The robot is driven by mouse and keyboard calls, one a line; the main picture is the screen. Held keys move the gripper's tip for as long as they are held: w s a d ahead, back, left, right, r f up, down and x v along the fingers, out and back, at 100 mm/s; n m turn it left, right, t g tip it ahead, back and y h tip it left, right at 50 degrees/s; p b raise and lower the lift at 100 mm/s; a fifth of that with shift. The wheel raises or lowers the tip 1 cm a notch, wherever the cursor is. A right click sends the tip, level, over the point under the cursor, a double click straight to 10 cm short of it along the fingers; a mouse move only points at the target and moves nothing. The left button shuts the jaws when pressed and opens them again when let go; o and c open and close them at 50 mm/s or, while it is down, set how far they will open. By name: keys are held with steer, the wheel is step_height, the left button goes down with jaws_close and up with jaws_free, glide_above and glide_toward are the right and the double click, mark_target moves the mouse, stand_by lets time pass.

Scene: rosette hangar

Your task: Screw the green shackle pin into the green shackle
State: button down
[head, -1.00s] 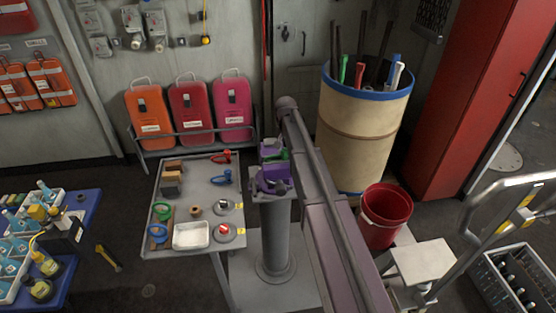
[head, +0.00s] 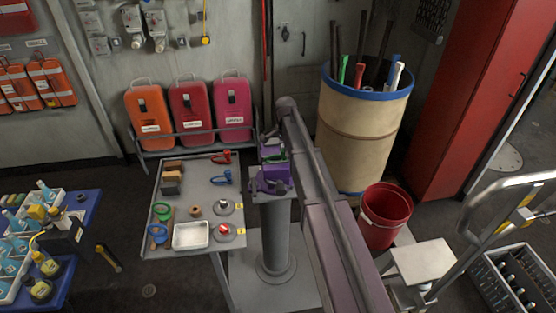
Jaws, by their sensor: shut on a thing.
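A small green piece (head: 275,157), seemingly the green shackle with its pin, shows among purple parts above the grey post. It is too small and covered to tell shackle from pin or how far the pin is in. My gripper (head: 272,146) is at the end of my arm, over the post and close to this green piece. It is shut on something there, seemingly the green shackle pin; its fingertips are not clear. A purple vise-like fixture (head: 269,179) sits on top of the post (head: 275,240), just nearer than the gripper.
A grey side table (head: 196,165) left of the post holds red and blue shackle-like pieces (head: 222,157), a green ring (head: 162,212), blocks and a white tray (head: 191,236). A red bucket (head: 384,217) and a tall tan bin (head: 362,130) stand right of my arm.

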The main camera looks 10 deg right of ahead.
steer(key=shift+c, duration=1.5)
jaws_free()
steer(key=shift+f, duration=0.1)
